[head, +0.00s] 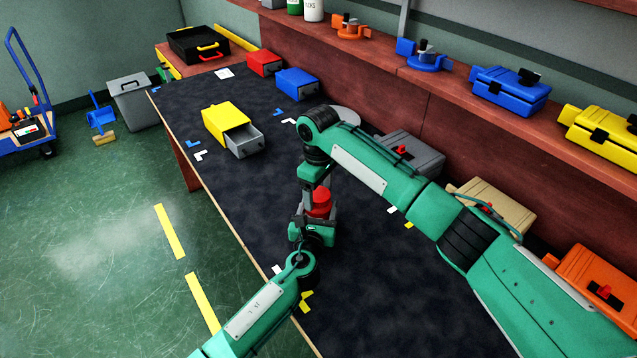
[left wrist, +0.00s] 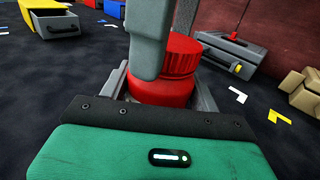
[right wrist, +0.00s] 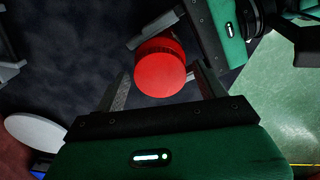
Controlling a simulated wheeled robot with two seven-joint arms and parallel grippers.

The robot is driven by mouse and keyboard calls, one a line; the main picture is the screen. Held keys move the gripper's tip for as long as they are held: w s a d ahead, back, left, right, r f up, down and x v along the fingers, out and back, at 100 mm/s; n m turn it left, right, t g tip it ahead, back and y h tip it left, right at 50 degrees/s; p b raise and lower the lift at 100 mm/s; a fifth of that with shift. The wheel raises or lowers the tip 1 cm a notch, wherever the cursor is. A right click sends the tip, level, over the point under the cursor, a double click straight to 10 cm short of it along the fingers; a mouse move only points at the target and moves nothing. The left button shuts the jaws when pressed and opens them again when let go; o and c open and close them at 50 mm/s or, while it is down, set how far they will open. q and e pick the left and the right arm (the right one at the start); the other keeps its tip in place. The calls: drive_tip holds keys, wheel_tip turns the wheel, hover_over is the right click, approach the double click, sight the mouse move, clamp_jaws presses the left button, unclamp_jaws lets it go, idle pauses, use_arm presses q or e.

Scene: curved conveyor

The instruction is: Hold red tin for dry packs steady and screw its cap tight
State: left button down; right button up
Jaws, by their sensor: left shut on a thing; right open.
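The red tin (head: 319,203) stands upright over the dark bench mat; its body (left wrist: 160,93) is partly hidden behind my left gripper's palm. A ribbed red cap (left wrist: 188,54) sits on top, also seen from above in the right wrist view (right wrist: 160,68). I cannot tell how tight it is. My left gripper (head: 317,228) is shut on the tin's lower body from the near side. My right gripper (right wrist: 165,85) points down from above, open, with one finger on each side of the cap; contact is not clear.
A yellow box with an open grey drawer (head: 243,140) stands farther up the bench. A grey case (head: 413,151), a beige case (head: 492,205) and an orange case (head: 598,285) line the right side. A pale round disc (right wrist: 38,131) lies nearby. My right arm crosses the bench.

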drive_tip(key=shift+c, duration=0.4)
drive_tip(key=c, duration=0.9)
drive_tip(key=o, duration=1.1)
wheel_tip(320, 180, up, 12)
use_arm(q)
drive_tip(key=shift+c, duration=1.3)
unclamp_jaws()
